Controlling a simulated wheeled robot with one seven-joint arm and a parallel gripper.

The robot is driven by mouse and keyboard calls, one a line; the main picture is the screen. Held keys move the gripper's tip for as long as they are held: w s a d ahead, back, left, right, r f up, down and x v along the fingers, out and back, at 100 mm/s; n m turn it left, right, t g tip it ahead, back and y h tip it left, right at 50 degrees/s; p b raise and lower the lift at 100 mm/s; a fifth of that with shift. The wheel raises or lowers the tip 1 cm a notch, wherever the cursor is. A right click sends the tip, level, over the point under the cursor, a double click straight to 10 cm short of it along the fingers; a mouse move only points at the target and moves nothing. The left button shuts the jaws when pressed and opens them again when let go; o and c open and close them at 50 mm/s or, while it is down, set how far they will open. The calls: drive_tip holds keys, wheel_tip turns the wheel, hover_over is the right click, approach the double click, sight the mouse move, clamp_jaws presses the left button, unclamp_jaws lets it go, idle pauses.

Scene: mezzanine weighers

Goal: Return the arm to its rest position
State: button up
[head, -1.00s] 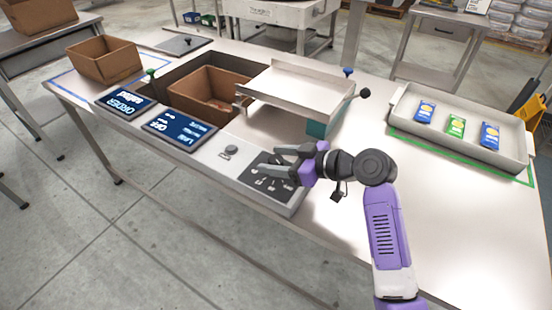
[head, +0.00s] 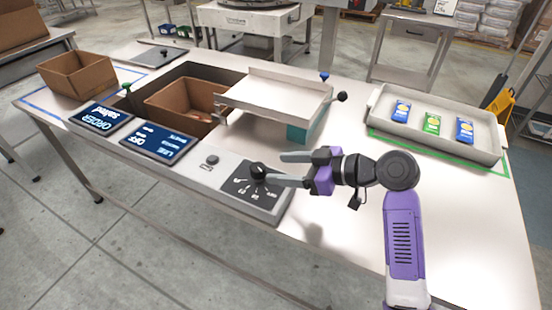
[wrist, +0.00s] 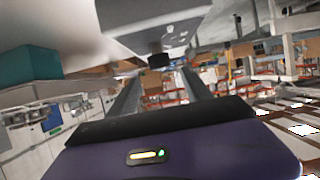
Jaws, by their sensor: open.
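My gripper (head: 294,169) is open and empty in the head view, its two fingers pointing left and spread apart. It is over the right end of the control panel (head: 228,180). The lower fingertip overlaps the black rotary knob (head: 258,171) in the picture; I cannot tell if they touch. In the wrist view both fingers (wrist: 155,90) extend forward with a gap between them, and a dark knob-like part shows near the gap. My purple arm reaches in from the lower right of the head view.
A weigher with a tilted metal tray (head: 276,92) stands behind my gripper. A brown box (head: 185,105) sits in the recess, another (head: 76,74) at the left. A grey tray (head: 437,145) with several packets is at the right. Table surface in front of it is clear.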

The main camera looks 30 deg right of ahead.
drive_tip(key=shift+w, duration=0.1)
drive_tip(key=w+d+r+m+t+h, duration=0.3)
drive_tip(key=d+m, duration=0.1)
drive_tip(key=s+d+f+m+t+h, duration=0.3)
drive_tip(key=s+d+m+h, duration=0.1)
drive_tip(key=s+m+h, duration=0.25)
drive_tip(key=s+a+f+n, duration=0.1)
drive_tip(key=s+a, duration=0.3)
drive_tip(key=s, duration=0.7)
drive_tip(key=s+a+n+g+y, duration=0.1)
drive_tip(key=s+a, duration=0.3)
drive_tip(key=s, duration=0.8)
drive_tip(key=s+a+f+n+g+p, duration=0.1)
drive_tip(key=s+a, duration=0.3)
drive_tip(key=s, duration=0.7)
drive_tip(key=shift+s+f, duration=0.15)
drive_tip(key=shift+f, duration=0.2)
